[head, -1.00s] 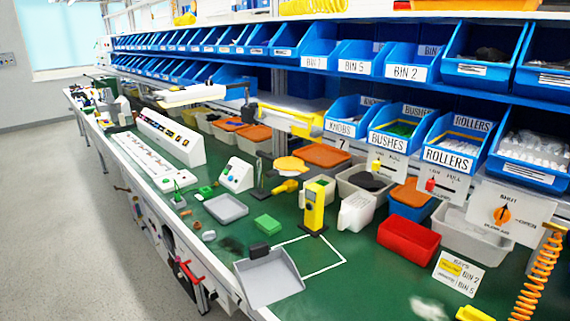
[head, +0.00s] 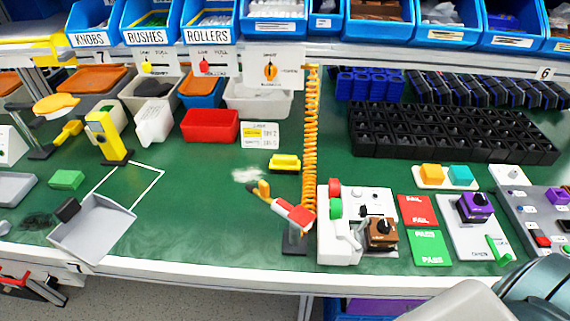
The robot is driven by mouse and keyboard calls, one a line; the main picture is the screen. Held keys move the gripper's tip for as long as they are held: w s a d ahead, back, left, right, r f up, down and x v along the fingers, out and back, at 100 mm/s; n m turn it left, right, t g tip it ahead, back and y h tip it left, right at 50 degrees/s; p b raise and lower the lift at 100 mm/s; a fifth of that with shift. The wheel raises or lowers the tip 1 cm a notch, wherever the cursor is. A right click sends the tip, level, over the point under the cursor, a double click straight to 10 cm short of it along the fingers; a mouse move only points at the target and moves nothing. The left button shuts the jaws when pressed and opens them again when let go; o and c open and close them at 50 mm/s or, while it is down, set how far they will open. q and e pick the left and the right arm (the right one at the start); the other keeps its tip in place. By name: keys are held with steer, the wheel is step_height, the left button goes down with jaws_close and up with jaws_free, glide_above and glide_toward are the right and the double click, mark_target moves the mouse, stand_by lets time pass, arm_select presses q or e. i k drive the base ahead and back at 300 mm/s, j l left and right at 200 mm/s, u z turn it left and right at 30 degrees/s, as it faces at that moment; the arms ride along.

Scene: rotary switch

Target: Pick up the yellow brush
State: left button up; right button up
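A small yellow block-like piece (head: 284,163), which looks like the yellow brush, lies on the green bench mat (head: 200,190) left of the coiled orange hose. Its bristles cannot be made out. A white dusty patch (head: 246,175) is just to its lower left. A grey dustpan (head: 92,228) with a dark handle lies near the front edge at left. Neither of my grippers is in view; only part of my arm shows at the lower right.
The orange hose (head: 311,140) hangs right of the yellow piece, above a red-and-yellow tool (head: 292,213) on a stand. A sign card (head: 260,135) and a red bin (head: 209,126) stand behind. Mat between dustpan and hose is mostly clear.

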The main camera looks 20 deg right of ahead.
mark_target(280, 163)
steer(key=j, duration=0.8)
steer(key=i+j, duration=0.15)
steer(key=j, duration=1.45)
steer(key=i+j, duration=0.15)
steer(key=j, duration=0.6)
steer(key=k+j+u, duration=0.05)
